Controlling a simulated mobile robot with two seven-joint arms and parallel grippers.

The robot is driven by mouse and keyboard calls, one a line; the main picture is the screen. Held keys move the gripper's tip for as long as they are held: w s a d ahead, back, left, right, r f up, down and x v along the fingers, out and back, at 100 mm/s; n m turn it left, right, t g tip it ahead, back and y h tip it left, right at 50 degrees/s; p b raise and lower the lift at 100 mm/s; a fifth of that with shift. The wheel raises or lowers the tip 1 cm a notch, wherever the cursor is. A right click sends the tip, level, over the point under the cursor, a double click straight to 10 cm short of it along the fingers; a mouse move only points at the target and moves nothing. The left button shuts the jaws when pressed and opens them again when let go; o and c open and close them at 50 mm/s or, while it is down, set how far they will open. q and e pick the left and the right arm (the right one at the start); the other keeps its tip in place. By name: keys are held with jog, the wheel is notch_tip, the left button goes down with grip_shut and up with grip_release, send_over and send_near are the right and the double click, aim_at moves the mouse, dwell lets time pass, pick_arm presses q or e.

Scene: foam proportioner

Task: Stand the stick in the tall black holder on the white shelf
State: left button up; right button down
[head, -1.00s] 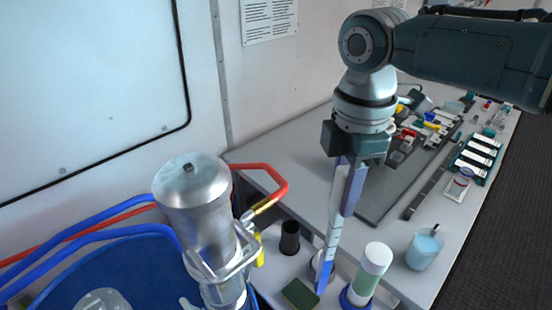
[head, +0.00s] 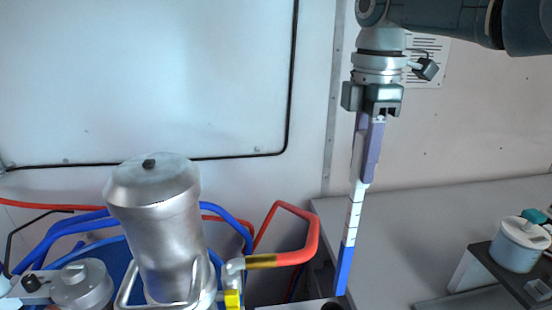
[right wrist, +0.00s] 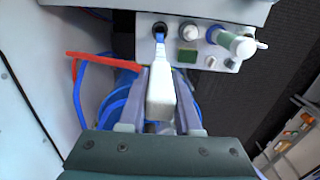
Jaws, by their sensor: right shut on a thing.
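My right gripper (head: 370,165) points down and is shut on the upper part of the stick (head: 354,215), which is white with a blue lower end. The stick hangs nearly upright, leaning slightly. The tall black holder (head: 332,306) shows only its dark top at the bottom edge of the head view. The stick's blue tip is just above it there, with a small gap. In the right wrist view, the stick (right wrist: 160,92) runs from my fingers toward the black holder (right wrist: 161,25) on the white shelf (right wrist: 207,18), its tip overlapping the opening. My left gripper is out of view.
A metal canister (head: 155,225) with red and blue hoses stands left of the stick. The grey worktop (head: 420,230) lies to the right.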

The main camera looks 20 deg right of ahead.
aim_at(351, 230)
jog(key=shift+f+b, duration=0.3)
jog(key=shift+f, duration=0.1)
jog(key=shift+a+f+b, duration=0.1)
jog(key=shift+f+b, duration=0.5)
jog(key=shift+f, duration=0.05)
notch_tip(351, 230, down, 7)
jog(key=b, duration=0.6)
jog(key=shift+f+b, duration=0.15)
jog(key=shift+b, duration=0.2)
notch_tip(351, 230, down, 5)
jog(key=b, duration=0.4)
jog(key=shift+r, duration=0.2)
jog(key=c, duration=0.5)
grip_release()
